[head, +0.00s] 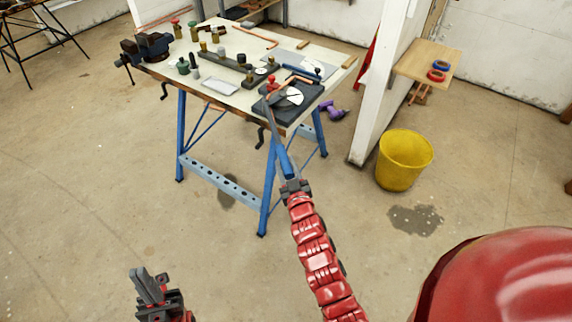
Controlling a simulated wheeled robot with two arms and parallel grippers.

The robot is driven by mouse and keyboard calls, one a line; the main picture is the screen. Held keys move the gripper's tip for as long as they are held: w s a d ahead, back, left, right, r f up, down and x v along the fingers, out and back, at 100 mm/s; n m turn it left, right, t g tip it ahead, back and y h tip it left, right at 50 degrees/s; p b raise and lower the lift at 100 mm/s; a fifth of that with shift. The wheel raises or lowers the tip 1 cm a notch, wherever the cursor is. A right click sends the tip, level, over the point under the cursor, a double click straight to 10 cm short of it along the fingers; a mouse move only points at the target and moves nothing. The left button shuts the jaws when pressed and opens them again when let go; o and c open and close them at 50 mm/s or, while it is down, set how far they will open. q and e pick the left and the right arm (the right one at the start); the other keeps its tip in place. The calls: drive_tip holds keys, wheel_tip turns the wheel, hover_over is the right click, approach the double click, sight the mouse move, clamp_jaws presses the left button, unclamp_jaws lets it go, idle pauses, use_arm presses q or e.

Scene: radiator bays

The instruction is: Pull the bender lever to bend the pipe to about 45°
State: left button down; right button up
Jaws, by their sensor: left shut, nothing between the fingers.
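The pipe bender (312,92) is a dark block with a white angle dial (291,98) at the workbench's front right corner. A copper pipe (292,81) lies across it; its exact bend is too small to read. The bender lever (281,150), grey with a blue grip, sticks out past the bench edge towards me. My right gripper (294,187) is at the end of the blue grip and appears shut on it. My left gripper (152,287) is shut and empty, low at the left, well away from the bench.
The workbench (215,85) with blue legs carries a vise (148,47), fittings and a white tray (221,86). A purple tool (334,111) lies on the floor behind it. A yellow bucket (404,160) stands right, by a white partition (379,90). Floor at left is clear.

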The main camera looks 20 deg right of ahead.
drive_tip(key=o, duration=0.4)
drive_tip(key=shift+d, duration=0.25)
drive_tip(key=shift+s+f, duration=0.1)
drive_tip(key=shift+s, duration=0.4)
drive_tip(key=s+a+b, duration=0.1)
drive_tip(key=s+b, duration=0.4)
drive_tip(key=s, duration=1.1)
drive_tip(key=shift+s, duration=0.2)
drive_tip(key=shift+a, duration=0.1)
